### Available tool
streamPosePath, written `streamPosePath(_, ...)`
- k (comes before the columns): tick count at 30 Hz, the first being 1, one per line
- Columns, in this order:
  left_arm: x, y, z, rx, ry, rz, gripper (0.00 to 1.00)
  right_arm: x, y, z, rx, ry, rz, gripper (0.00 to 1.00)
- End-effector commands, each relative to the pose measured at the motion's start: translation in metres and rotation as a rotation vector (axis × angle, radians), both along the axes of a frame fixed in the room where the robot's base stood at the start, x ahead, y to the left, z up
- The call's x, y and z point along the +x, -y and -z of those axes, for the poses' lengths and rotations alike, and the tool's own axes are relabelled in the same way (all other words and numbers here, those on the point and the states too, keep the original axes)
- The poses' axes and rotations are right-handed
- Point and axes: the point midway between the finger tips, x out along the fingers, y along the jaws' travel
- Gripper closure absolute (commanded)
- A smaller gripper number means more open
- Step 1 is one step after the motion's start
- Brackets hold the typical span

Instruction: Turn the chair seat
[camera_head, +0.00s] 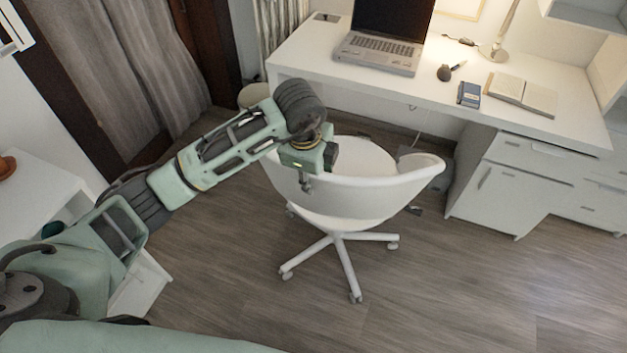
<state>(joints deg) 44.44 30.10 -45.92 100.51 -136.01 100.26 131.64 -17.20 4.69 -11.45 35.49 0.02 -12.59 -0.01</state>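A white swivel chair (365,197) with a curved backrest and a wheeled star base stands in front of the desk. Its backrest faces me and its seat side is turned toward the desk. My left arm comes in from the left, and my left gripper (307,184) is at the left part of the backrest's rim. The gripper points down there, and its fingers are small and partly hidden, so I cannot tell whether they are open or shut or touch the chair. My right gripper is not in view.
A white desk (420,100) behind the chair holds a laptop (380,55), an open book (522,93), a dark blue box (469,94) and a lamp. White drawers (510,185) stand at right. A white cabinet (40,190) is at left. The wooden floor in front is clear.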

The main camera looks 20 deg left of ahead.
Motion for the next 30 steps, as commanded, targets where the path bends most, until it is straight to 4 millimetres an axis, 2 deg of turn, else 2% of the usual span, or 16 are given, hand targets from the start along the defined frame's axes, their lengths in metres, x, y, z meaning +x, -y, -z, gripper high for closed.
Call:
streamPosePath(1, -0.002, 0.0, -0.013, -0.001, 0.005, 0.001, 0.62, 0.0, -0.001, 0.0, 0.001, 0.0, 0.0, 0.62)
streamPosePath(6, -0.009, -0.001, -0.048, 0.0, 0.005, 0.0, 0.62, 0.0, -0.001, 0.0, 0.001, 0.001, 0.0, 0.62)
streamPosePath(12, -0.016, -0.001, -0.073, 0.0, 0.002, 0.0, 0.62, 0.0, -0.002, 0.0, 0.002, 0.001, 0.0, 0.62)
streamPosePath(17, -0.018, -0.002, -0.079, 0.0, 0.002, 0.0, 0.62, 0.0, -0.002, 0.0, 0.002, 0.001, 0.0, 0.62)
streamPosePath(30, -0.018, -0.001, -0.079, -0.001, 0.001, 0.0, 0.62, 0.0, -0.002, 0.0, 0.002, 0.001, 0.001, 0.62)
